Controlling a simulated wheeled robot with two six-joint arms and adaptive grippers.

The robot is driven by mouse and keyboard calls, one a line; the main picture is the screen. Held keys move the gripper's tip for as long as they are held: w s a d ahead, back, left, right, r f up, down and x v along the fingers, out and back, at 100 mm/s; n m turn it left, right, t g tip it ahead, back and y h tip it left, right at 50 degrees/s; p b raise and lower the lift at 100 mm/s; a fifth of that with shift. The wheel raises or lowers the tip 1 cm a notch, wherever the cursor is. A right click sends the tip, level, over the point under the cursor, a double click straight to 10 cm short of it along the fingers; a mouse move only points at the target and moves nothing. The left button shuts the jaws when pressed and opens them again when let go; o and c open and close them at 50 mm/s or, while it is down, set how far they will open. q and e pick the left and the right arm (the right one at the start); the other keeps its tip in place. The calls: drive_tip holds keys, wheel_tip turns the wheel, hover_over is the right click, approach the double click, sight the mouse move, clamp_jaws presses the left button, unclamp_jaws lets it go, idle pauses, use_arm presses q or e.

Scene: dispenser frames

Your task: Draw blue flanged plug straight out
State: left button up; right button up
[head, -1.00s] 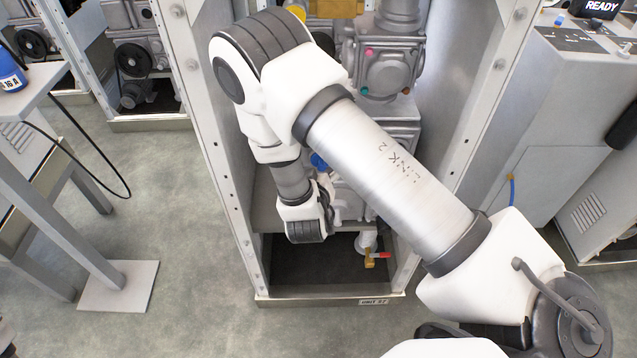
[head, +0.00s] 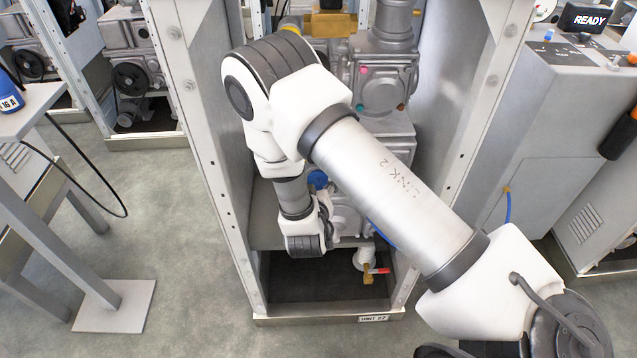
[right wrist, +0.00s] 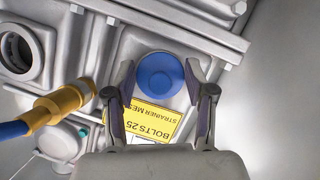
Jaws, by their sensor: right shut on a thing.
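The blue flanged plug (right wrist: 160,75) sits between the fingers of my right gripper (right wrist: 161,82) in the right wrist view, its round face toward the camera. The fingers touch it on both sides and are shut on it. I cannot tell whether it is seated in its port or clear of it. In the head view a blue round piece (head: 318,179) shows beside my right wrist, inside the open frame. The right fingers are mostly hidden there by my own arm. My left gripper is not in view.
A yellow label (right wrist: 150,120) lies behind the plug. A brass fitting (right wrist: 62,103) with a blue hose and an open round port (right wrist: 16,46) are to the left. Frame posts stand on both sides of my arm. A red-handled valve (head: 376,271) is low in the frame.

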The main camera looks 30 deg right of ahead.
drive_tip(key=shift+s+a+p, duration=0.2)
drive_tip(key=shift+s+a, duration=0.2)
drive_tip(key=shift+s, duration=0.3)
drive_tip(key=shift+s+a+p, duration=0.25)
drive_tip(key=shift+s+a, duration=0.2)
drive_tip(key=shift+s, duration=0.2)
drive_tip(key=shift+s+a+p, duration=0.2)
drive_tip(key=shift+s+a, duration=0.2)
drive_tip(key=shift+s, duration=0.3)
